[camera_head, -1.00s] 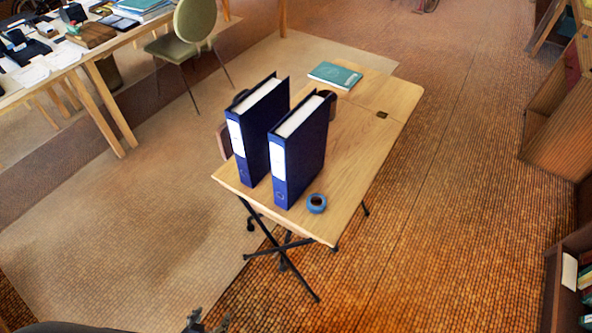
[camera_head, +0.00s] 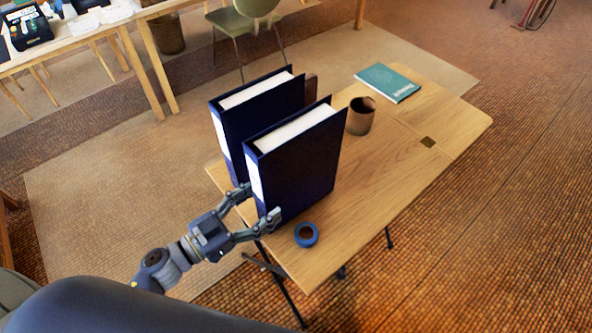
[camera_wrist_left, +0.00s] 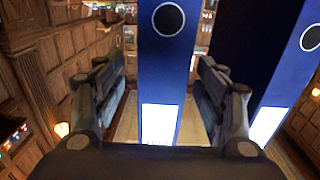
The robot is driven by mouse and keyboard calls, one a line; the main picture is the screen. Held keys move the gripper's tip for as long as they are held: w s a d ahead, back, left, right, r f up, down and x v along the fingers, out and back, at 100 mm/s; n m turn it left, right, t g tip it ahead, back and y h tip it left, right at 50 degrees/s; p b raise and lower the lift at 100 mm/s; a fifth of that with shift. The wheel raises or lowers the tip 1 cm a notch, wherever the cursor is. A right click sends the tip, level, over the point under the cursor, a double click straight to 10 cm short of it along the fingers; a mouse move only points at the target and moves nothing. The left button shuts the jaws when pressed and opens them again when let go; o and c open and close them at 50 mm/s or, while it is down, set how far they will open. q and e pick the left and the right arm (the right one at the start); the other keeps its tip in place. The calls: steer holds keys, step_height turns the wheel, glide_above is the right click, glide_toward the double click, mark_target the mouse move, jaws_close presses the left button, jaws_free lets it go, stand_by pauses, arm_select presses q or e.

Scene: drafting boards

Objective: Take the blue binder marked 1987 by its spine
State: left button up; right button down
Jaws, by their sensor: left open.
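Two dark blue binders stand upright side by side on a small wooden table (camera_head: 400,155). The right binder (camera_head: 300,165) has its white-labelled spine toward my left gripper (camera_head: 257,203). The left binder (camera_head: 255,112) stands close beside it with a narrow gap. My left gripper is open, with one finger on each side of the right binder's spine. In the left wrist view, that spine (camera_wrist_left: 167,65) shows between the open fingers (camera_wrist_left: 158,85), and the other binder (camera_wrist_left: 270,45) is to the right. The year on the labels is not readable, so I cannot tell which is 1987. My right gripper is not in view.
A blue tape roll (camera_head: 306,234) lies near the table's front edge, close to the right binder. A brown cup (camera_head: 360,116) stands behind it. A teal book (camera_head: 388,82) lies at the back. The table's right side is mostly clear. A green chair (camera_head: 240,25) stands behind.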

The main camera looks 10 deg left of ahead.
mark_target(283, 188)
arm_select(q)
steer(key=shift+w+d, duration=0.4)
steer(key=shift+w, duration=0.1)
steer(key=shift+w+d, duration=0.3)
steer(key=shift+w, duration=0.15)
steer(key=x, duration=0.3)
steer(key=shift+w+d+f+p, duration=0.1)
steer(key=shift+w+p, duration=0.2)
steer(key=shift+w+d, duration=0.35)
steer(key=shift+w, duration=0.05)
jaws_close()
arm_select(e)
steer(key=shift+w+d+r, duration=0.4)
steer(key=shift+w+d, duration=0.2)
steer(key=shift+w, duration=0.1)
